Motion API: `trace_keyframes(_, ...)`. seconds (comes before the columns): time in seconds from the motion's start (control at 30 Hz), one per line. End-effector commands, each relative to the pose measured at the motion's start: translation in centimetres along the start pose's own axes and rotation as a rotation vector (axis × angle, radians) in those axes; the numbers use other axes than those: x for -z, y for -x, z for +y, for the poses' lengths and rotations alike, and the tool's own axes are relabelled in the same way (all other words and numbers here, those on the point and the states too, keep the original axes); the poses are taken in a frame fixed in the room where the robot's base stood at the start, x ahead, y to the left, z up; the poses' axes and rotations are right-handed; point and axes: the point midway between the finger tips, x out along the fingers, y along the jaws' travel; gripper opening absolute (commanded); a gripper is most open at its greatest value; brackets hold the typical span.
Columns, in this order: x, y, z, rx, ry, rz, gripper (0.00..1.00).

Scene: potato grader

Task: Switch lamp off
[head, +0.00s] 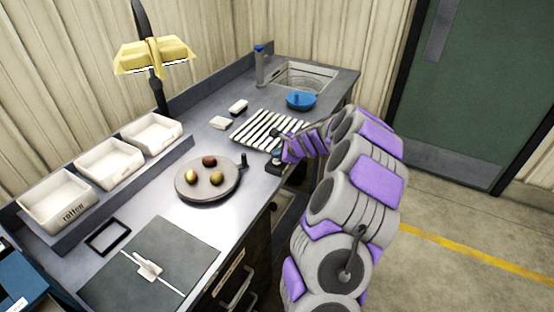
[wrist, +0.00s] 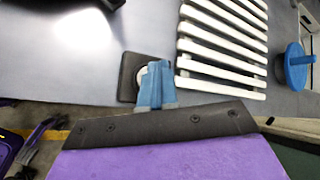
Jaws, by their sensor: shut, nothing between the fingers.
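The yellow-shaded lamp (head: 155,55) stands on a dark post at the back of the counter, and its lower edge looks bright white. A small black box (head: 274,169) sits near the counter's front edge. In the wrist view it is a black square plate (wrist: 128,88) with a pale round part, partly hidden by my fingers. My gripper (head: 276,148) is shut and empty. Its blue fingertips (wrist: 158,68) show in the wrist view over the right side of the plate. I cannot tell whether they touch it.
A white slatted rack (head: 268,130) lies beside the plate. Bare counter lies between turntable and rack.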

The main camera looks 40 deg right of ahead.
Motion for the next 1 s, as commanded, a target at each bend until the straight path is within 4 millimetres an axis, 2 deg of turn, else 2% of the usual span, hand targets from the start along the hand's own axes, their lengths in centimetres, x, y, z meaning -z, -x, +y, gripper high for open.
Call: trace_keyframes(1.0, 0.37, -0.57, 0.58, -0.003, 0.000, -0.001, 0.00)
